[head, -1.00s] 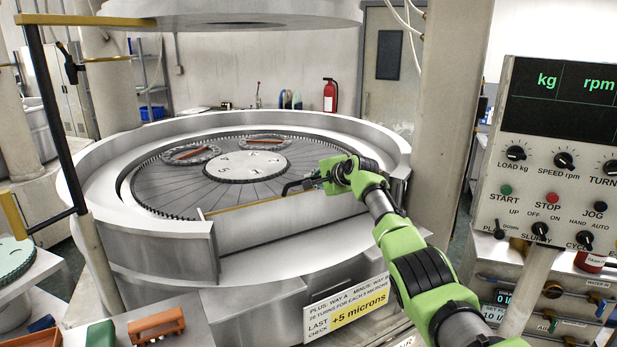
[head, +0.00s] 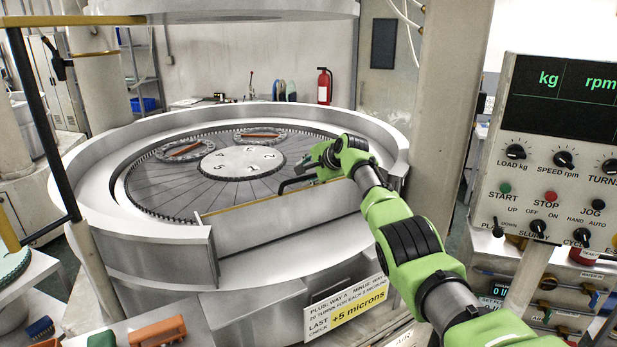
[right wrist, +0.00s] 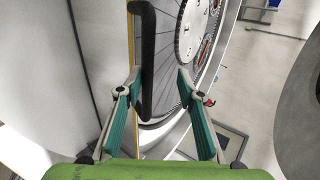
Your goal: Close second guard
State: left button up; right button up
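A pale guard panel (head: 280,225) with a yellow top edge stands at the front of the round lapping machine. A black handle (head: 296,183) is by that edge, and shows as a dark bar (right wrist: 149,60) in the right wrist view. My right gripper (head: 310,170) is at the handle's right end. In the right wrist view the right gripper (right wrist: 159,75) is open, with the bar between its spread fingers, closer to the left one. I cannot tell whether it touches. My left gripper is not in view.
A black frame with yellow bars (head: 42,120) rises at the left. A control panel (head: 552,150) stands at the right beside a pale column (head: 440,120). Carrier rings and a numbered disc (head: 240,162) lie on the plate. An orange block (head: 157,330) lies at front left.

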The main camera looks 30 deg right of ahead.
jog(key=shift+w+a, duration=0.1)
jog(key=shift+w, duration=0.3)
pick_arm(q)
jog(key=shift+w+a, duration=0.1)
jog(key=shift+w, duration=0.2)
pick_arm(e)
jog(key=v, duration=1.2)
jog(key=shift+s+f, duration=0.2)
jog(key=shift+f, duration=0.05)
jog(key=shift+w, duration=0.1)
